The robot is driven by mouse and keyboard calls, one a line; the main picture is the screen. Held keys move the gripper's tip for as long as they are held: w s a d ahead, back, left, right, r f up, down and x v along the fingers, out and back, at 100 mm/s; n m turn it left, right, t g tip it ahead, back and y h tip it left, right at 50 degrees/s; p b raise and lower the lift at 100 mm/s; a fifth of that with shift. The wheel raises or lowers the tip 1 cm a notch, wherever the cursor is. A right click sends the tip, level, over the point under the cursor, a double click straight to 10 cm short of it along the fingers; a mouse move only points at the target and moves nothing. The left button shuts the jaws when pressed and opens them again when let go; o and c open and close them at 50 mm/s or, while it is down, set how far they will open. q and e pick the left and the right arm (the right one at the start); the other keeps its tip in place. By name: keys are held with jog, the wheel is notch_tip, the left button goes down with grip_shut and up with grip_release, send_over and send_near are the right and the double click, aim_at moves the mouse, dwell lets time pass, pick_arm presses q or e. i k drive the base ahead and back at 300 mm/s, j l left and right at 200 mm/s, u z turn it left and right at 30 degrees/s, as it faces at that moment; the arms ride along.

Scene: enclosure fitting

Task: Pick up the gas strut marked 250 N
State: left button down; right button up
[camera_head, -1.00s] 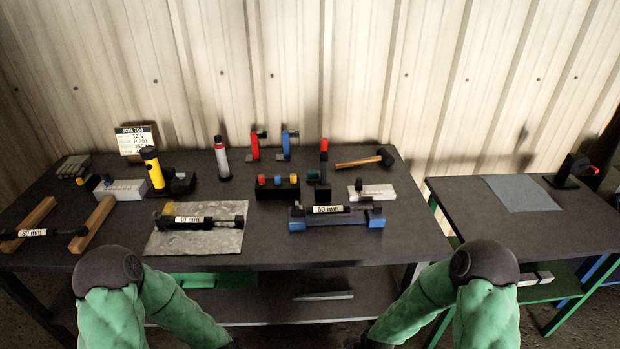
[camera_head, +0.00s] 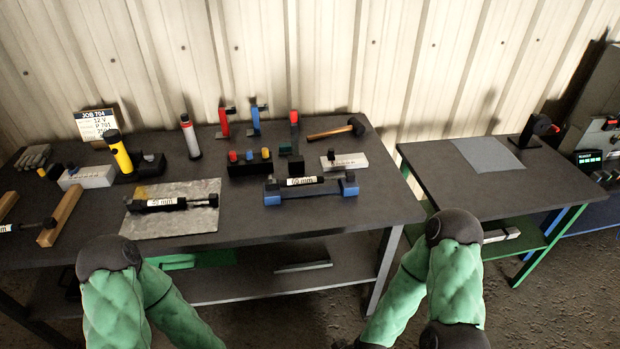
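Three dark cylinders with white labels, which look like struts, are on the main table. One (camera_head: 160,204) lies on a silvery sheet. One (camera_head: 301,182) rests on a blue-ended holder. One (camera_head: 20,227) lies across wooden blocks at the left edge, partly out of frame. The labels are small; they seem to end in "mm", and I cannot read a 250 N marking on any. Both my green arms come in from below, but neither gripper shows in the head view.
A job card (camera_head: 97,124) reading JOB 704 stands behind a yellow cylinder (camera_head: 118,152). Shelves lie below.

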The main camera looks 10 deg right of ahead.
aim_at(350, 176)
jog(key=i+l+u, duration=0.15)
jog(key=l, duration=0.25)
jog(key=i+l+u, duration=0.1)
jog(key=l, duration=0.3)
jog(key=i+l+u, duration=0.15)
jog(key=l, duration=0.25)
jog(key=i+l+u, duration=0.1)
jog(key=l, duration=0.3)
jog(key=i, duration=0.1)
